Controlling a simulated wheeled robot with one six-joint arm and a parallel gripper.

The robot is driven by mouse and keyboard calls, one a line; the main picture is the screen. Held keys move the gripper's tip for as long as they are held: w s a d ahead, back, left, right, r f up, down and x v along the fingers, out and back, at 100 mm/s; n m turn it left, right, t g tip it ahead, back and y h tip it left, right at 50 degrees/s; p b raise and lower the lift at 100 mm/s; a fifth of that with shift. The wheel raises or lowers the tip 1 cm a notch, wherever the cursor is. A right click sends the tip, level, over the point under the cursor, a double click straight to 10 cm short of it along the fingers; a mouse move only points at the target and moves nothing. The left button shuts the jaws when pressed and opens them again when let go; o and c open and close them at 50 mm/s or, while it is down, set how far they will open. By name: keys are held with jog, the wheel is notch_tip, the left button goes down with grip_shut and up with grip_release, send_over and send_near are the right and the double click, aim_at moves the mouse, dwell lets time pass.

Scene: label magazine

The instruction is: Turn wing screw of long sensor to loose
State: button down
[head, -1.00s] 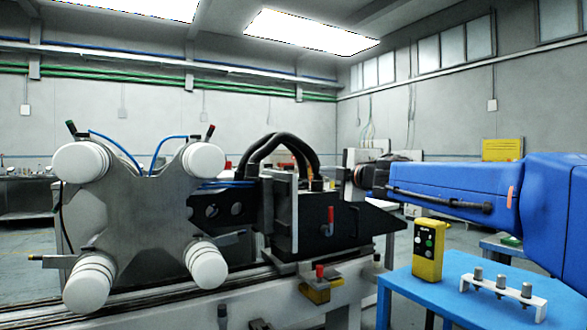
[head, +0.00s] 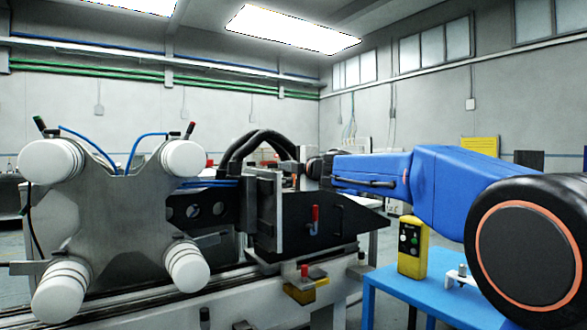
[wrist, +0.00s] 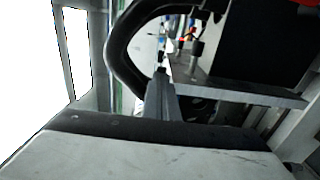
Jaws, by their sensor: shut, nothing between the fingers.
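My gripper shows in the wrist view (wrist: 162,98) as a narrow grey pair of fingers, shut and empty, beyond the pale housing at the bottom. The fingers point towards a grey plate (wrist: 235,90) carrying a small upright dark post (wrist: 195,48). Small blue and orange-red parts show near that post; I cannot tell whether any is the long sensor or its wing screw. In the head view my arm reaches left behind the black machine bracket (head: 345,218), and the gripper's fingertips are hidden or too small to make out there.
Thick black hoses (head: 262,142) arch above the machine. A four-armed metal plate (head: 120,215) with white rollers stands at left. A red lever (head: 315,213) sits on the bracket's side. A yellow control box (head: 412,248) stands on the blue table (head: 385,280).

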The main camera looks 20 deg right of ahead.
aim_at(273, 166)
jog(key=shift+x, duration=1.45)
